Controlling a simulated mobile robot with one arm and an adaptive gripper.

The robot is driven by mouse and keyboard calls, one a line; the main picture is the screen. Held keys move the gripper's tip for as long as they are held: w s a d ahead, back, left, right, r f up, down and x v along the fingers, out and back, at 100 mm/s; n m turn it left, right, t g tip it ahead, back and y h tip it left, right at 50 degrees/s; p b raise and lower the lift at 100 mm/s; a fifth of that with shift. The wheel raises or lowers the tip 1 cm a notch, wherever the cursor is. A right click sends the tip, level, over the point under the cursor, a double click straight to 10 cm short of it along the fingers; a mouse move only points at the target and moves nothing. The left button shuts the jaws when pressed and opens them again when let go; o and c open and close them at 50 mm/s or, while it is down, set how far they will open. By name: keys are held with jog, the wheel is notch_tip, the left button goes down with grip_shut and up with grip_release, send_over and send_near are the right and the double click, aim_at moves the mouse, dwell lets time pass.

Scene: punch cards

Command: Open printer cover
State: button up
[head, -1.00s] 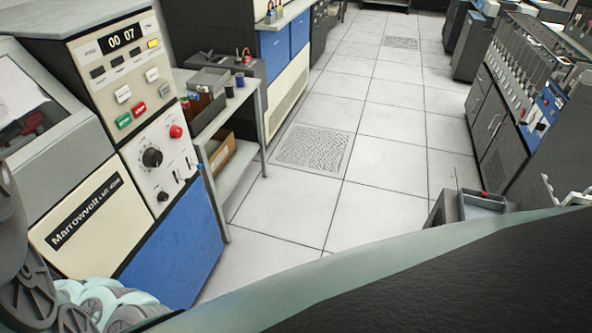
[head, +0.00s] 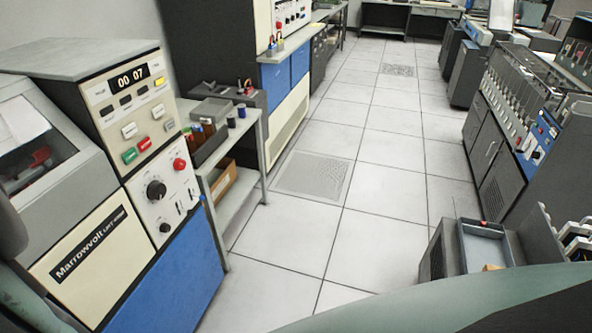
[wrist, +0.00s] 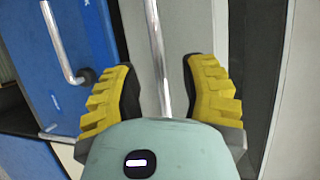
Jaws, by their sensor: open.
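The machine at the left (head: 85,262), labelled Marrowvolt, has a grey slanted cover (head: 75,140) with a window; white paper and a red part show inside. The cover looks down, and the left picture edge cuts it off. My gripper (wrist: 160,78) shows only in the wrist view, with yellow ridged fingers spread apart. A chrome bar (wrist: 157,45) runs upright between the fingers, with space on both sides; whether it belongs to the cover I cannot tell. A blue panel (wrist: 88,30) with a second chrome handle (wrist: 62,45) lies left of the gripper.
A control panel (head: 130,85) with buttons and a "00 07" display adjoins the cover. A side table (head: 240,125) with boxes stands behind it. Grey machines (head: 505,125) line the right, and a grey tray (head: 487,245) stands lower right. The tiled floor between is clear.

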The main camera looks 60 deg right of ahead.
jog(key=shift+x, duration=1.75)
grip_shut()
